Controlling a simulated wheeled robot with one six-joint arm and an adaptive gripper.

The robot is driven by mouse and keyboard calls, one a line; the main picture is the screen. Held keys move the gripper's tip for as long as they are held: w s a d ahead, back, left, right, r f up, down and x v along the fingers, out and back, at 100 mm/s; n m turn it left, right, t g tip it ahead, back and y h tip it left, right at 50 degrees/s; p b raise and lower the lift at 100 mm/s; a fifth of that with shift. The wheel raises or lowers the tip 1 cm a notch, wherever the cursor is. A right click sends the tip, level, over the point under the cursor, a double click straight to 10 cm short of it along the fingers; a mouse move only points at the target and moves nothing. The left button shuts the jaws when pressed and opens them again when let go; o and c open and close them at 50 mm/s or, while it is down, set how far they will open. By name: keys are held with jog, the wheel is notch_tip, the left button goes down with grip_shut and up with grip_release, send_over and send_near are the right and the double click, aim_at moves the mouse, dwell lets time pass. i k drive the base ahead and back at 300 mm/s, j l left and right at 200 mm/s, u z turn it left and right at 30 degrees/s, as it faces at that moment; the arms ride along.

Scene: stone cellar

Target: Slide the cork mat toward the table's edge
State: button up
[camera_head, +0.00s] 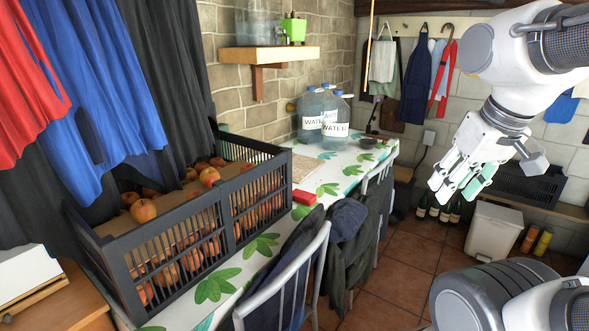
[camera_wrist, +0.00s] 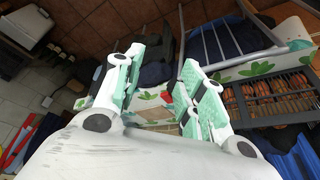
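The cork mat (camera_head: 306,168) is a flat beige sheet. It lies on the table (camera_head: 263,236), which has a white cloth with green leaves, between the black crate and the water bottles. In the wrist view the mat (camera_wrist: 152,113) shows in the gap between my fingers, partly hidden by my gripper. My gripper (camera_head: 459,186) is open and empty. It hangs in the air to the right of the table, well apart from the mat.
A black crate of apples (camera_head: 190,232) fills the table's near part. A red block (camera_head: 304,197) lies close to the mat. Large water bottles (camera_head: 323,117) stand behind it. Chairs with dark clothes (camera_head: 347,219) line the table's right side. A shelf (camera_head: 270,55) juts out above.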

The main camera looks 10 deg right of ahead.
aim_at(303, 167)
jog(key=i+l+u, duration=0.4)
jog(key=l, duration=0.3)
jog(key=i+l+u, duration=0.2)
jog(key=l+u, duration=0.2)
jog(key=l, duration=0.35)
jog(key=i+l+u, duration=0.15)
jog(key=l+u, duration=0.25)
jog(key=l, duration=0.45)
jog(key=l+u, duration=0.4)
jog(key=l, duration=0.5)
jog(key=k+l+u, duration=0.1)
jog(key=l+u, duration=0.35)
jog(key=l, duration=0.4)
